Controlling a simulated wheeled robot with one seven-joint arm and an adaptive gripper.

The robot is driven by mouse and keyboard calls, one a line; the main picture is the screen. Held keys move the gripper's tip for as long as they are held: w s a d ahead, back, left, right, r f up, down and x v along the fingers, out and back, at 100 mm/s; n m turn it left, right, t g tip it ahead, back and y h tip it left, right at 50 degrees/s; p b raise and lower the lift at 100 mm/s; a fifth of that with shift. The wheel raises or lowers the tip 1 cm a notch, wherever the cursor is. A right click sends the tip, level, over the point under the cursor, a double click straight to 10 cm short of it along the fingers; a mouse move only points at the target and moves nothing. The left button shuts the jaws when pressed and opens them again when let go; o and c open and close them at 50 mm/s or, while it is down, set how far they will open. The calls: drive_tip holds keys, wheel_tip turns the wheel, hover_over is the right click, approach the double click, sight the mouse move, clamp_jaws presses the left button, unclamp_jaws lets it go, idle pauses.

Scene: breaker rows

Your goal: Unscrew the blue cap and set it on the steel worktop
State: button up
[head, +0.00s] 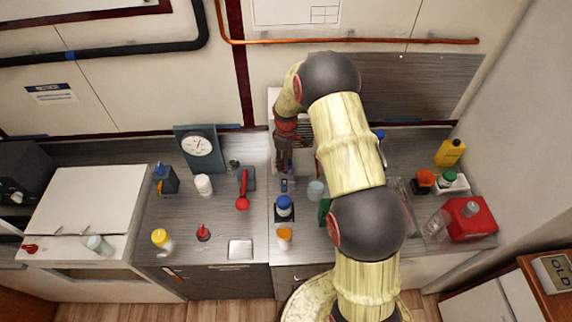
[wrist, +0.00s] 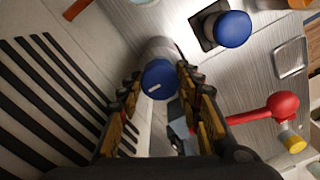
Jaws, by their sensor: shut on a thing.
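My gripper (head: 285,172) reaches down over the middle of the steel worktop (head: 220,212). In the wrist view its two fingertips (wrist: 160,78) close on a round blue cap (wrist: 158,79) with a white mark on its face. A pale grey cylinder (wrist: 158,48) shows just beyond the cap; whether the two are joined is not clear. In the head view my gripper and arm largely hide this spot. A second blue-topped jar (head: 284,202) stands upright on a dark square pad, nearer the front; it also shows in the wrist view (wrist: 232,29), apart from the fingers.
A red-handled thing (head: 242,190), a white jar (head: 204,184) and a dial gauge (head: 198,148) stand to the left. A pale cup (head: 315,191) is close on the right. An orange-lidded jar (head: 284,236) and a silver plate (head: 240,249) lie near the front edge. Bare worktop shows left of the pad.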

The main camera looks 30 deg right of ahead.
drive_tip(key=shift+c, duration=0.8)
